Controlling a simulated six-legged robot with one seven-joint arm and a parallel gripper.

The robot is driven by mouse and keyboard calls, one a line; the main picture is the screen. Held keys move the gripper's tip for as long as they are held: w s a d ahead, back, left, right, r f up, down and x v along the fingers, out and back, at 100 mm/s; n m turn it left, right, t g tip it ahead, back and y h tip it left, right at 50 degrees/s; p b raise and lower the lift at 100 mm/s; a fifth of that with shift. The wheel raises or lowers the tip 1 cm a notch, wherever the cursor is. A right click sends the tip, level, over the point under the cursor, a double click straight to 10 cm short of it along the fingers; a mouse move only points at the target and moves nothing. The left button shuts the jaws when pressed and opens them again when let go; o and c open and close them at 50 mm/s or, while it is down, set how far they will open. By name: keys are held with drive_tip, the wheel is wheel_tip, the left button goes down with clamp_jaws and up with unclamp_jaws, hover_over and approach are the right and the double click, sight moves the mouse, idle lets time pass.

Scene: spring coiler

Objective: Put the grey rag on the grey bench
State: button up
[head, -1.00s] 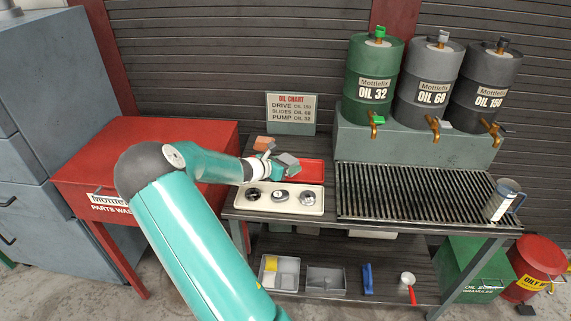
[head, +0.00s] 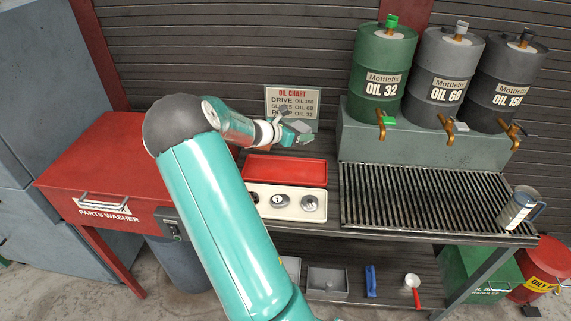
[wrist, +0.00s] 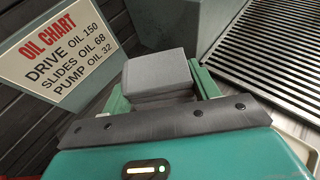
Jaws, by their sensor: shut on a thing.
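My gripper (head: 290,131) is shut on the grey rag (head: 301,128), a folded block. It holds the rag in the air in front of the oil chart, above the back of the bench and the red tray. In the wrist view, the grey rag (wrist: 158,72) sits between the two green fingers of my gripper (wrist: 160,95). The grey bench (head: 334,202) stands below, with a dark grey top and trays and a grate on it. My arm hides part of its left end.
A red tray (head: 285,169) and a cream tray (head: 300,192) with round parts lie on the bench. A slatted grate (head: 425,200) fills the right side, with a metal jug (head: 519,208) on it. Oil drums (head: 381,70) stand behind. A red parts washer (head: 110,165) stands left.

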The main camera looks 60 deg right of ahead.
drive_tip(key=d+f, duration=0.4)
drive_tip(key=d, duration=0.6)
hover_over(316, 146)
drive_tip(key=f, duration=0.5)
drive_tip(key=shift+a+f, duration=0.1)
drive_tip(key=shift+a, duration=0.2)
drive_tip(key=shift+d+f, duration=0.4)
drive_tip(key=shift+f, duration=0.05)
drive_tip(key=shift+w+f, duration=0.1)
drive_tip(key=shift+f, duration=1.35)
drive_tip(key=shift+f, duration=0.1)
drive_tip(key=o, duration=0.9)
drive_tip(key=shift+o, duration=0.2)
